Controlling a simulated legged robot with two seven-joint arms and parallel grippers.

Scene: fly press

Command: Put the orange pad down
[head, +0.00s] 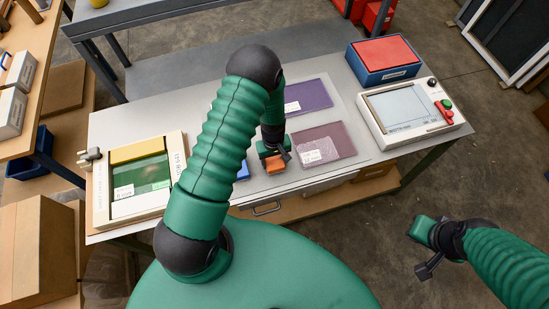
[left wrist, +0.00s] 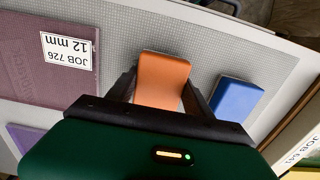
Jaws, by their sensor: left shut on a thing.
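The orange pad (head: 275,164) is at the front middle of the grey table, under my left gripper (head: 276,153). In the left wrist view the orange pad (left wrist: 162,80) sits between the two fingers of my left gripper (left wrist: 160,92), which is shut on it. The pad is low over a light gridded mat (left wrist: 215,45); I cannot tell whether it touches the mat. A blue pad (left wrist: 236,99) lies beside it, and also shows in the head view (head: 243,170). My right gripper (head: 425,250) is off the table at the lower right; its fingers are unclear.
A purple sheet (head: 307,96) and a mauve sheet (head: 324,146) with labels lie on the table. A framed tray (head: 178,150) is at the left. A control box (head: 408,115) and a blue box with a red top (head: 384,55) stand at the right.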

